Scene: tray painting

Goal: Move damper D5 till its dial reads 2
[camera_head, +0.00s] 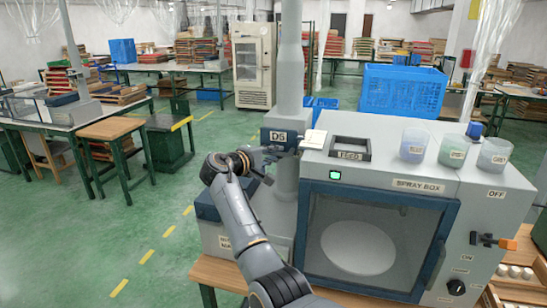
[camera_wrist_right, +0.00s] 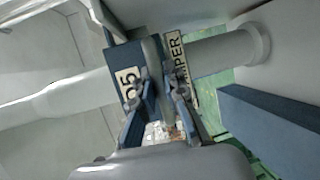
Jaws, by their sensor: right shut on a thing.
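Damper D5 (camera_head: 279,137) is a dark blue housing with a D5 label on the grey vertical duct beside the spray box. My right gripper (camera_head: 262,167) is at the damper, just below and left of its label. In the right wrist view the blue housing (camera_wrist_right: 124,62) carries the labels D5 and DAMPER. There the right gripper (camera_wrist_right: 160,98) is shut on a grey damper lever (camera_wrist_right: 153,62) running between its fingers. The dial's reading cannot be made out in either view. My left gripper is not in view.
The spray box (camera_head: 420,165) stands right of the duct, with several labelled cups and a blue crate (camera_head: 402,91) at its top and rear. A wooden-topped stool (camera_head: 111,128) and tables stand to the left. Green floor is clear at the lower left.

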